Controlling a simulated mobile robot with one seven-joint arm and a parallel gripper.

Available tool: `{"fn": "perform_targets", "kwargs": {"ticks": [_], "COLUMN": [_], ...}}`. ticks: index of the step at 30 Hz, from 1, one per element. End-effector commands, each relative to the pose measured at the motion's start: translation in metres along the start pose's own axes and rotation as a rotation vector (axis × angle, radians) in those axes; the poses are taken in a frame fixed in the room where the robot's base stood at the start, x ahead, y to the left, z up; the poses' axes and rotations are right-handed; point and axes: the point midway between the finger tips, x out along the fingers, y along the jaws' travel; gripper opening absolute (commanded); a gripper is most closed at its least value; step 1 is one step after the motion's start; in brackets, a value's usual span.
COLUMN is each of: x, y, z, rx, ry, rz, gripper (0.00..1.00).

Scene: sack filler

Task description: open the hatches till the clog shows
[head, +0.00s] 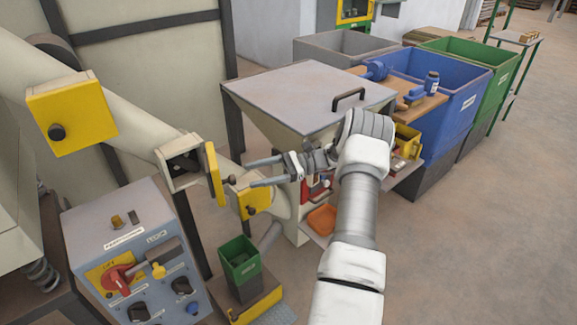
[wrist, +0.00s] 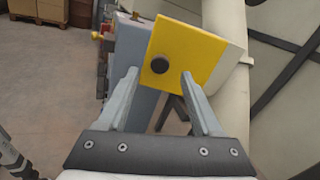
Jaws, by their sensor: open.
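A pale pipe slopes down from upper left in the head view, with three yellow hatches. The upper hatch (head: 72,115) is shut, its dark knob facing out. The middle hatch door (head: 214,175) is swung open, seen nearly edge-on. Its opening (head: 183,163) is dark inside, and I cannot make out a clog there. The lower hatch (head: 254,203) looks shut. My gripper (head: 250,174) is open and empty, pointing left, right of the open door. In the wrist view, a yellow door with a dark knob (wrist: 192,48), apparently the middle one, stands beyond my fingertips (wrist: 161,73).
A control panel (head: 130,240) with a red switch stands at lower left. A small green bin (head: 239,262) sits below the pipe. The grey hopper (head: 300,95) is behind my arm. Large blue (head: 450,105) and green bins stand behind. Floor at right is clear.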

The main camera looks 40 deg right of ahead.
Motion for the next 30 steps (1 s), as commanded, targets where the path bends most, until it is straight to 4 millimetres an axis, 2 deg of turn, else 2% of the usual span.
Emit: {"fn": "perform_targets", "kwargs": {"ticks": [1,6,12,19,30], "x": [-0.014,-0.053,-0.088,-0.107,-0.111], "y": [-0.001,0.000,0.000,0.000,0.000], "z": [0.000,-0.001,-0.001,0.000,0.000], "rx": [-0.003,-0.002,-0.002,-0.001,0.000], "ry": [0.001,0.001,0.001,0.000,0.000], "rz": [-0.004,-0.003,-0.001,0.000,0.001], "gripper": [0.67,0.67,0.67,0.67,0.67]}}
